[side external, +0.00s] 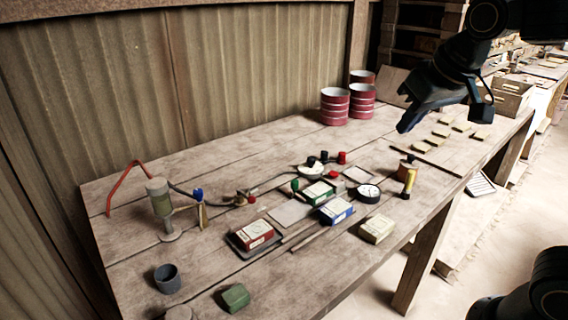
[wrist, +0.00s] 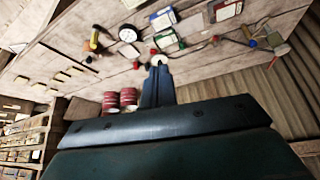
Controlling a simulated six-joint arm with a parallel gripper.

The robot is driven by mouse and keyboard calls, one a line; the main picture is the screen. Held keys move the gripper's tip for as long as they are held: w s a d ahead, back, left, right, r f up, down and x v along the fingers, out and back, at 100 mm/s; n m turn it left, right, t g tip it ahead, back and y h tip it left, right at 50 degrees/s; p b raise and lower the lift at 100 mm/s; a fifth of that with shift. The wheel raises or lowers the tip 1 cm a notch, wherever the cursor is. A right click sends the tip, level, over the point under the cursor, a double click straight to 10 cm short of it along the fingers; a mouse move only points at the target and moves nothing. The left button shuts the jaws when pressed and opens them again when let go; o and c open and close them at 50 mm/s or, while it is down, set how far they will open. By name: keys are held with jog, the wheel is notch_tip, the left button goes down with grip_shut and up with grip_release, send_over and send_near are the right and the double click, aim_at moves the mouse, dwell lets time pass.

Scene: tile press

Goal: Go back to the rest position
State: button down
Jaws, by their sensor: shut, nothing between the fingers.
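My gripper (side external: 405,127) is shut and empty, held in the air above the right half of the wooden table (side external: 100,205) in the side external view. In the wrist view my gripper (wrist: 158,62) points up the picture with its fingers together. It appears apart from everything on the table. Below and to the left of it in the side view are a red box (side external: 254,235), a blue box (side external: 336,211), a green box (side external: 315,193) and a cream box (side external: 376,230).
Stacked red tins (side external: 335,107) stand at the back. A round gauge (side external: 368,193) and a yellow-handled tool (side external: 409,182) are near the front edge. Several small tan blocks (side external: 420,146) lie at the right. A grey pump (side external: 160,200) and a green block (side external: 235,297) are at the left.

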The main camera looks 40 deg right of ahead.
jog(key=s+f+n, duration=0.1)
jog(key=s+f, duration=0.2)
jog(key=s, duration=0.3)
jog(key=s+a+f+n+y, duration=0.1)
jog(key=s+f, duration=0.1)
jog(key=s, duration=0.4)
jog(key=shift+s+a+f+n, duration=0.15)
jog(key=shift+a+f+n, duration=0.15)
jog(key=shift+f, duration=0.1)
